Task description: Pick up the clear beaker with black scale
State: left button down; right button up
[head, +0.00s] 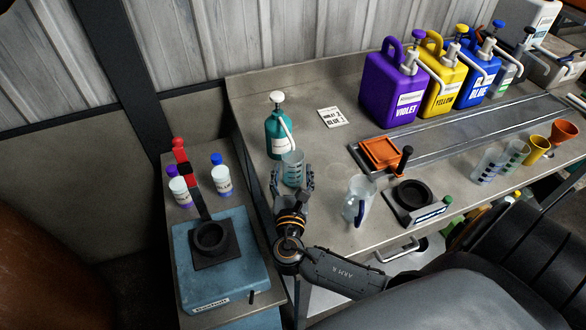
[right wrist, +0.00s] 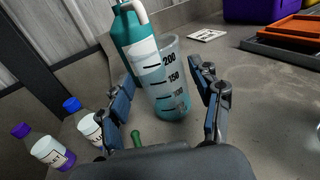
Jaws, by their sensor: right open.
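The clear beaker with black scale (head: 293,163) stands upright on the grey bench, just in front of a teal pump bottle (head: 279,135). In the right wrist view, the beaker (right wrist: 172,92) shows black marks with 200 and 150, and the teal bottle (right wrist: 132,38) is behind it. My right gripper (head: 292,182) is open at the beaker's near side. In the right wrist view, its fingers (right wrist: 166,85) stand to the left and right of the beaker, with gaps visible. Contact cannot be made out. My left gripper is not in view.
A clear jug (head: 355,208) and a black round stand (head: 414,197) are to the right. An orange tray (head: 381,153) lies behind them. Violet (head: 391,92), yellow (head: 440,85) and blue jugs (head: 476,82) line the back. Two small bottles (head: 221,184) (head: 180,192) stand left.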

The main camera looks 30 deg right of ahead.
aim_at(294, 156)
jog(key=shift+x, duration=0.8)
jog(key=p+x, duration=0.1)
jog(key=x, duration=0.4)
jog(key=shift+r, duration=0.1)
jog(key=shift+w+d, duration=0.15)
jog(key=shift+w, duration=0.05)
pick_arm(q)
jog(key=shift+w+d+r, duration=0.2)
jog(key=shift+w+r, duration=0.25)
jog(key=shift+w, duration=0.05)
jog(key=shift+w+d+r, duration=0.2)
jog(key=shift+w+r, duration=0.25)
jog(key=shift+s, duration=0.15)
pick_arm(e)
jog(key=shift+s, duration=0.1)
jog(key=shift+c, duration=0.4)
jog(key=c, duration=0.7)
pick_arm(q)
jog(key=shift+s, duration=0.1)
pick_arm(e)
jog(key=c, duration=0.3)
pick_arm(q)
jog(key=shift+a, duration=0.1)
pick_arm(e)
jog(key=shift+c, duration=0.7)
